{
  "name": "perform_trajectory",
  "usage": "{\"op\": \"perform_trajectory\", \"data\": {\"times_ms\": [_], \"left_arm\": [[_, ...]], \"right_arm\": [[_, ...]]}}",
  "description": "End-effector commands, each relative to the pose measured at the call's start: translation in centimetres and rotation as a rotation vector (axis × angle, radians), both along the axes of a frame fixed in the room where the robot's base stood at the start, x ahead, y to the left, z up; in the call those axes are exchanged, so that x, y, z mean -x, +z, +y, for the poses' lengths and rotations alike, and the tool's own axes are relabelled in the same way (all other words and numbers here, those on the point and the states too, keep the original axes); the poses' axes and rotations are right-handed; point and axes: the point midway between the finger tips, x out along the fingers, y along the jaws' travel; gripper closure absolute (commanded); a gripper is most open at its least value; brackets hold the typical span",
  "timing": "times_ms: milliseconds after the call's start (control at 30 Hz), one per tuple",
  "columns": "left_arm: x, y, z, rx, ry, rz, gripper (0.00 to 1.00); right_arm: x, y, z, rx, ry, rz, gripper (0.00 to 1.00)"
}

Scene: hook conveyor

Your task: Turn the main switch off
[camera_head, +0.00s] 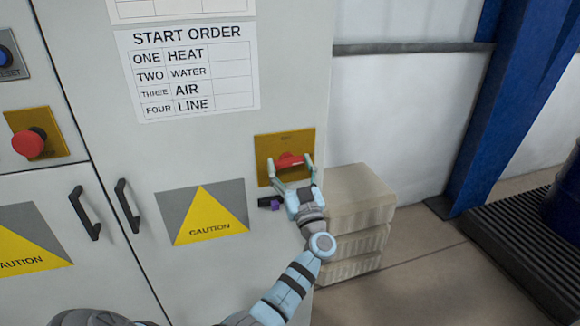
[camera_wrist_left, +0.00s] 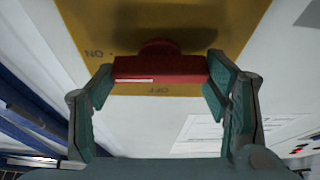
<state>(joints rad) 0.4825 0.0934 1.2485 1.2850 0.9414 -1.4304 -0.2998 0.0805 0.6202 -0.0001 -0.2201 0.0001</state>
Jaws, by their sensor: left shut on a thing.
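The main switch is a red handle (camera_head: 289,160) on a yellow plate (camera_head: 263,146) on the grey cabinet door. In the left wrist view my left gripper (camera_wrist_left: 160,85) is shut on the red handle. My right gripper is not in view.
A black door handle with a purple part (camera_head: 270,202) sits just below the yellow plate. A red emergency button (camera_head: 29,143) is at the far left. Stacked beige blocks (camera_head: 355,195) stand right of the cabinet. A blue post (camera_head: 510,110) and dark grating (camera_head: 525,245) lie further right.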

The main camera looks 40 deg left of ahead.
Motion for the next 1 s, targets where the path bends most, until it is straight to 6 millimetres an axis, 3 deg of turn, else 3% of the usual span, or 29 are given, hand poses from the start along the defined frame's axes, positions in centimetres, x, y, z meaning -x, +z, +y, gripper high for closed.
{"op": "perform_trajectory", "data": {"times_ms": [267,1000], "left_arm": [[-0.1,-0.2,-0.1,0.096,-0.001,-0.135,0.58],[-0.1,-0.2,-0.1,0.492,0.001,-0.707,0.58]], "right_arm": [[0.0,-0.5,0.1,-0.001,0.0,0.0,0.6],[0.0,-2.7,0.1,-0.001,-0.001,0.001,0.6]]}}
